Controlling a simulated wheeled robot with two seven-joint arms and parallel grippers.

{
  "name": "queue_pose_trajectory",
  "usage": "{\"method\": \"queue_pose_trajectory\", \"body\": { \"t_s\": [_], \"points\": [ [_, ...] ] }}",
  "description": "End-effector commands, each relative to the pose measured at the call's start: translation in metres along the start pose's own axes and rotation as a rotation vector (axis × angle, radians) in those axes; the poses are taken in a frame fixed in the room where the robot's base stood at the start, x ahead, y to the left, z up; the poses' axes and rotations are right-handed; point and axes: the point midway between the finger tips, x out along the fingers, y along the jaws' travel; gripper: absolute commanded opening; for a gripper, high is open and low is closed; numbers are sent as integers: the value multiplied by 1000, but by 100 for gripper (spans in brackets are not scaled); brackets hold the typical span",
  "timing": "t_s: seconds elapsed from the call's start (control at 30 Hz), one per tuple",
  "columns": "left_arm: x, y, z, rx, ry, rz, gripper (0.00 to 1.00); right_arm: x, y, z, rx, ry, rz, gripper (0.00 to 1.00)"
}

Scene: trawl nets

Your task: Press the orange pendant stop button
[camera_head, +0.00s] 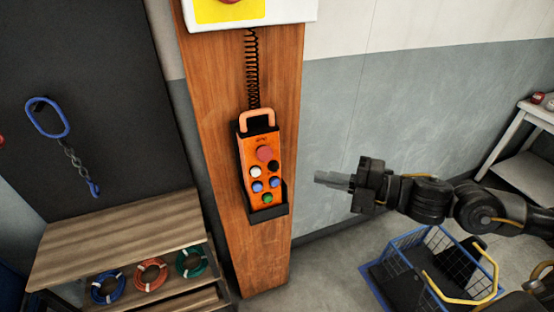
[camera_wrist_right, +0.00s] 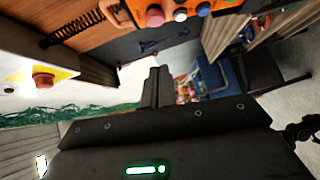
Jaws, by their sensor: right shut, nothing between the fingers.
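The orange pendant (camera_head: 245,175) sits upright in a dark holder (camera_head: 268,213) on a wooden post. Its large round red stop button (camera_head: 264,153) is near the top, above smaller white, black, blue and green buttons. My right gripper (camera_head: 320,178) is shut and empty, to the right of the pendant and apart from it, fingers pointing left. In the right wrist view, the pendant (camera_wrist_right: 222,8) is partly cut off at the top edge, with its red button (camera_wrist_right: 155,16) showing beyond the shut fingers (camera_wrist_right: 156,86). My left gripper is not in view.
A coiled black cord (camera_head: 252,70) hangs above the pendant on the wooden post (camera_head: 215,120). A second red button on a yellow plate (camera_head: 230,10) is above. A wooden shelf (camera_head: 120,235) stands left, a blue wire basket (camera_head: 405,265) lower right, a white table (camera_head: 520,145) far right.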

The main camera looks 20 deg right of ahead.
Motion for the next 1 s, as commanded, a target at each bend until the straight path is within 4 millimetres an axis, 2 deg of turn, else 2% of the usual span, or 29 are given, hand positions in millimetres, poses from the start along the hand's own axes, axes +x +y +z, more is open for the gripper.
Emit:
{"method": "queue_pose_trajectory", "body": {
  "t_s": [0.27, 0.47, 0.73, 1.0],
  "points": [
    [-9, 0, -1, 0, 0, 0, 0, 11, 3, 1, 2, -1, 5, 0],
    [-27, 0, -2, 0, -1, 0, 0, 44, 7, 0, 4, -1, 8, 0],
    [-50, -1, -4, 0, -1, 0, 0, 100, 5, 0, 4, 0, 4, 0],
    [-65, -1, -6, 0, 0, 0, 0, 123, 2, 24, 3, -2, 0, 0]
  ]
}}
